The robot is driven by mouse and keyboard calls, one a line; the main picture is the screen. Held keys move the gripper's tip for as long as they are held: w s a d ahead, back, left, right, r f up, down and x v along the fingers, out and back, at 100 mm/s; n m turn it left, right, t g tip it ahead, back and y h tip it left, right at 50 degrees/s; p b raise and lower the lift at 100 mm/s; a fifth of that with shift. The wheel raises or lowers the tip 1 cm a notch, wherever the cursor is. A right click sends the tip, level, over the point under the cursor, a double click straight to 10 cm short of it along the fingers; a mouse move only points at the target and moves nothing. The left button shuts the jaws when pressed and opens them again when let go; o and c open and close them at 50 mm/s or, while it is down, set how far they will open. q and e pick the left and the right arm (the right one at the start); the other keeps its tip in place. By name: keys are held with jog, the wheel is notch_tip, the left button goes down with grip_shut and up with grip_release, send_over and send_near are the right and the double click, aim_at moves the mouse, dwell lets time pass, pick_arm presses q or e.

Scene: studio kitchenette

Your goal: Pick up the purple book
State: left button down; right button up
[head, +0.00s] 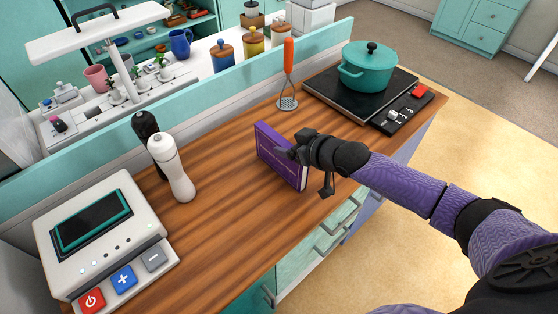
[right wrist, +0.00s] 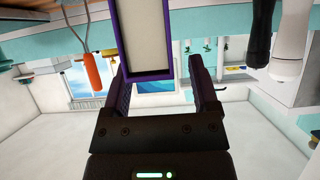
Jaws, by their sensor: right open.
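The purple book (head: 268,142) stands upright on the wooden counter, near its front edge, with its pale page edges facing right. My right gripper (head: 304,168) is at the book's near upper side, its jaws apart, and hides part of the cover. In the right wrist view the book (right wrist: 150,40) shows its page block framed by purple covers, lying between the two open fingers (right wrist: 160,85). My left gripper is not in view.
A teal pot (head: 364,66) sits on a black hob (head: 340,92) at the back right. A masher with an orange handle (head: 288,56) stands behind the book. White (head: 172,168) and black (head: 145,128) mills and a scale-like device (head: 95,225) are left. Counter between is clear.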

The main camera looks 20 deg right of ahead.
jog(key=x, duration=0.2)
jog(key=shift+w+f+b, duration=0.2)
jog(key=shift+f+b, duration=0.1)
jog(key=shift+b, duration=0.1)
jog(key=shift+r, duration=0.15)
grip_shut()
dwell(0.9)
